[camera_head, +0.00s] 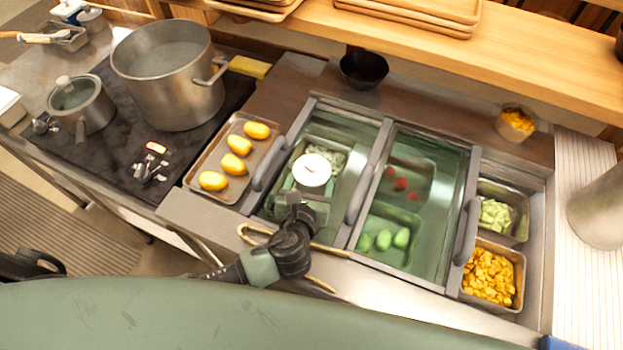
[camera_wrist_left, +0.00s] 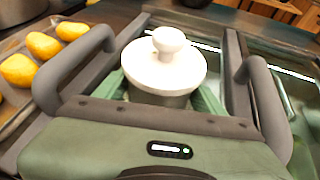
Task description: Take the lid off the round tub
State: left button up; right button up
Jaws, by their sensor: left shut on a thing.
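The round tub (camera_wrist_left: 160,99) is greyish under a wide white lid (camera_wrist_left: 165,68) with a round knob on top. The lid sits on the tub, upright as far as I can see. In the head view, the white lid (camera_head: 312,170) shows over the left counter well. My left gripper (camera_head: 303,196) reaches in from the front. In the wrist view, its green fingers lie on both sides of the tub, below the lid's rim, and are shut on the tub. The knob stands free. The tub's bottom is hidden. My right gripper is not in view.
Dark handles (camera_wrist_left: 75,68) of the glass covers stand on both sides. A tray (camera_head: 193,180) with several yellow items lies to the left. Green and red items lie under the right glass cover. A large pot (camera_head: 195,103) stands on the hob. A dark bowl (camera_head: 364,69) stands behind.

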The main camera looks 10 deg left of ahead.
aim_at(311, 166)
pick_arm(q)
jog(key=shift+r, duration=0.15)
notch_tip(311, 166, up, 20)
dwell(0.3)
jog(key=o, duration=0.8)
grip_shut()
jog(key=shift+f, duration=0.25)
